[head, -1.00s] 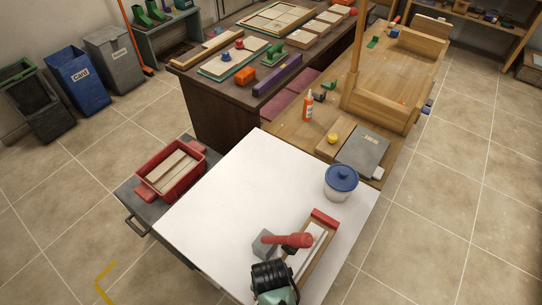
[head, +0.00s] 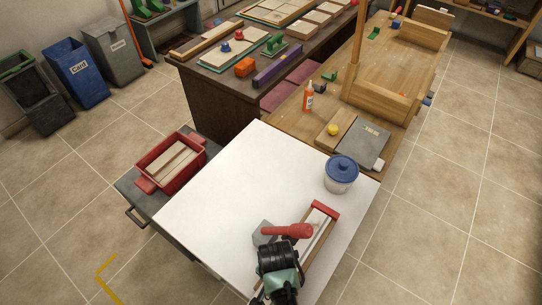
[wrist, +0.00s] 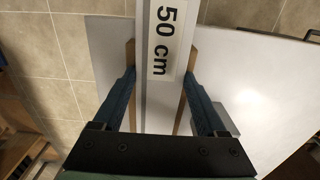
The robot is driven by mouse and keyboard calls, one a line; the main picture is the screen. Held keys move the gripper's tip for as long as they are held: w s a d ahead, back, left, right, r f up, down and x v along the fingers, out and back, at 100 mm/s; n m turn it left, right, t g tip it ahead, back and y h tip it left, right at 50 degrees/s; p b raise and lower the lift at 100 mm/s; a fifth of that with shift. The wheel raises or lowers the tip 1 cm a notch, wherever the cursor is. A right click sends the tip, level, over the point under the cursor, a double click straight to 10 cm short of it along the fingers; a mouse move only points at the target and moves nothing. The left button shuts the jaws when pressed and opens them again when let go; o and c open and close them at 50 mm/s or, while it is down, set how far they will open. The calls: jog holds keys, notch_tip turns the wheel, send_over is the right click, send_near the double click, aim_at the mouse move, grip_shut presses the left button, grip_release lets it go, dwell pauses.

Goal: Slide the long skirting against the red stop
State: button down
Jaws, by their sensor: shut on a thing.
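The long skirting (wrist: 164,50) is a pale strip with a "50 cm" label in the wrist view. It runs lengthwise between two wooden rails (wrist: 182,105) on the white table. My gripper's two blue fingers (wrist: 160,76) are on either side of the skirting, shut on it. In the head view the red stop (head: 324,209) crosses the far end of the rails, and my gripper (head: 278,258) is at the near part of them.
A grey block (head: 262,233) and the red cylinder (head: 290,231) are close left of the rails. A white pot with a blue lid (head: 341,174) stands beyond the stop. The white table (head: 220,205) is clear to the left. A red crate (head: 170,163) holds several pale strips.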

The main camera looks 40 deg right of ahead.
jog(key=shift+w+d, duration=0.1)
jog(key=shift+d, duration=0.15)
dwell(0.5)
grip_release()
notch_tip(320, 180, up, 13)
dwell(0.7)
dwell(0.3)
